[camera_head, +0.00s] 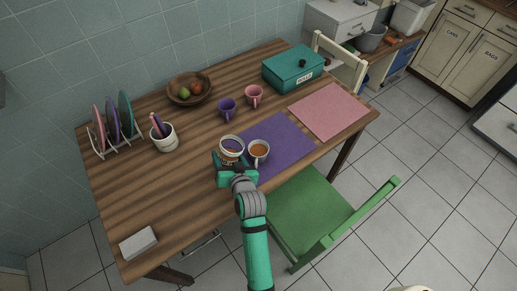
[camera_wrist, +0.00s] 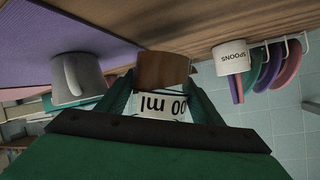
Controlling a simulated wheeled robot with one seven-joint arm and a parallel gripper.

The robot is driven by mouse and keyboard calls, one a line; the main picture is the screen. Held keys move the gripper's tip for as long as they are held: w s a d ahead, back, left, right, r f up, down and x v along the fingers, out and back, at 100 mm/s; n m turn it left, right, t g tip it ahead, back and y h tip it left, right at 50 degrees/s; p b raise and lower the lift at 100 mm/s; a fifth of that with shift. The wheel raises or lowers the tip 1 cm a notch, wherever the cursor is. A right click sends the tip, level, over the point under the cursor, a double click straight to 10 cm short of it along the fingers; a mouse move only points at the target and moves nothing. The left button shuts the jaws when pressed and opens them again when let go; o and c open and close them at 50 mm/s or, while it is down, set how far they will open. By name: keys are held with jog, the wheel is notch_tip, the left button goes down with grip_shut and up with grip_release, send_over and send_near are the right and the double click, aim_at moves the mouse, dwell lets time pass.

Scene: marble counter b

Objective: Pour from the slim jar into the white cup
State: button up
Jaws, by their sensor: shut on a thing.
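The slim jar (camera_head: 231,144) is pale with brown contents and stands about upright in my gripper (camera_head: 229,168). In the wrist view, which is upside down, the jar (camera_wrist: 162,70) shows a brown lower part and a white band reading "00 ml", between the two fingers of my gripper (camera_wrist: 160,102). I cannot tell whether its base touches the table. The white cup (camera_head: 259,153) stands upright on the purple mat, just right of the jar, with brown contents inside. The cup (camera_wrist: 76,78) also shows in the wrist view, apart from the jar, handle visible.
The purple mat (camera_head: 277,135) and pink mat (camera_head: 330,110) lie on the wooden table. A purple mug (camera_head: 227,108), pink mug (camera_head: 254,96), teal box (camera_head: 292,70), fruit bowl (camera_head: 189,91), spoon pot (camera_head: 164,139) and plate rack (camera_head: 121,142) stand behind. The left front table is mostly clear.

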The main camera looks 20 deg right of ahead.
jog(key=shift+a+f+n+h, duration=0.2)
jog(key=shift+a+n+h, duration=0.1)
jog(key=shift+n+h, duration=0.3)
jog(key=shift+a+f+n+h, duration=0.25)
jog(key=shift+n+h, duration=0.15)
jog(key=shift+n, duration=0.3)
jog(key=shift+a, duration=0.1)
